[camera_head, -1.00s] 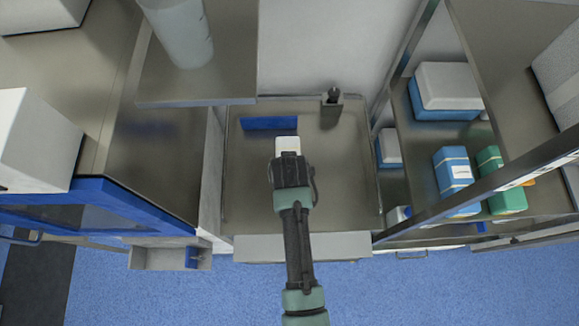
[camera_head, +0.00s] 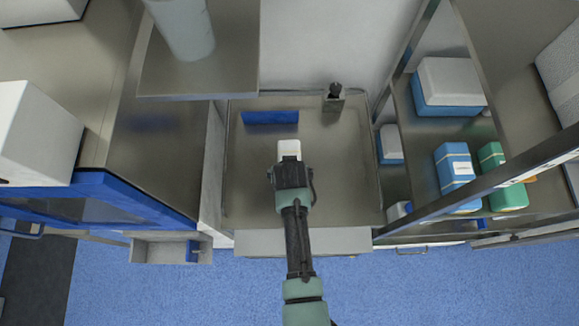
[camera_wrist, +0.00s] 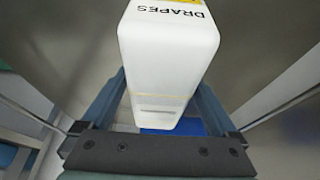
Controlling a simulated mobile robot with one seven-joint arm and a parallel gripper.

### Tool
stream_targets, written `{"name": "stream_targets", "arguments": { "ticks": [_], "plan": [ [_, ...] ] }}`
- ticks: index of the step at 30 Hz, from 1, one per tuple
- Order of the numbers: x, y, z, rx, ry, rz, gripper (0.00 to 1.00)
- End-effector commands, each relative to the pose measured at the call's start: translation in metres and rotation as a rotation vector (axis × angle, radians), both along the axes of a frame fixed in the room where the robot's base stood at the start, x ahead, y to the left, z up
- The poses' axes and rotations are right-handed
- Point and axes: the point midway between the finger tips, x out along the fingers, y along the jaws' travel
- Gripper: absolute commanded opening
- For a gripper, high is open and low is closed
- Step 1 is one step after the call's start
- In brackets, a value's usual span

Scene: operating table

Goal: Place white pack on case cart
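The white pack (camera_wrist: 165,60), lettered DRAPES with a bit of yellow at its edge, fills the middle of the wrist view between my gripper's two fingers. In the head view the white pack (camera_head: 289,149) shows at the tip of my gripper (camera_head: 290,162). My gripper is shut on it, the fingers on its two sides and partly hidden by it. The pack is over a grey metal top (camera_head: 345,190) in the middle; I cannot tell its height above it. Which piece of furniture is the case cart is not clear from these views.
A blue flat item (camera_head: 270,117) stands at the back of the metal top, beside a small dark-topped item (camera_head: 334,97). A shelf rack (camera_head: 415,150) with blue and green packs is on the right. A blue-edged counter (camera_head: 150,205) is on the left. A raised shelf (camera_head: 235,70) overhangs the back left.

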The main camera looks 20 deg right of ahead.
Motion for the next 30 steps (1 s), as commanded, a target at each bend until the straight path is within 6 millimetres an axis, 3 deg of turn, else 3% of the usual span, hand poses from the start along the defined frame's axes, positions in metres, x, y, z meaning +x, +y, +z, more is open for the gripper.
{"name": "stream_targets", "arguments": {
  "ticks": [13,30],
  "plan": [
    [-0.003,0.001,0.011,0.0,-0.001,0.0,1.0],
    [-0.036,0.011,0.095,-0.001,-0.002,0.0,1.0]
  ]
}}
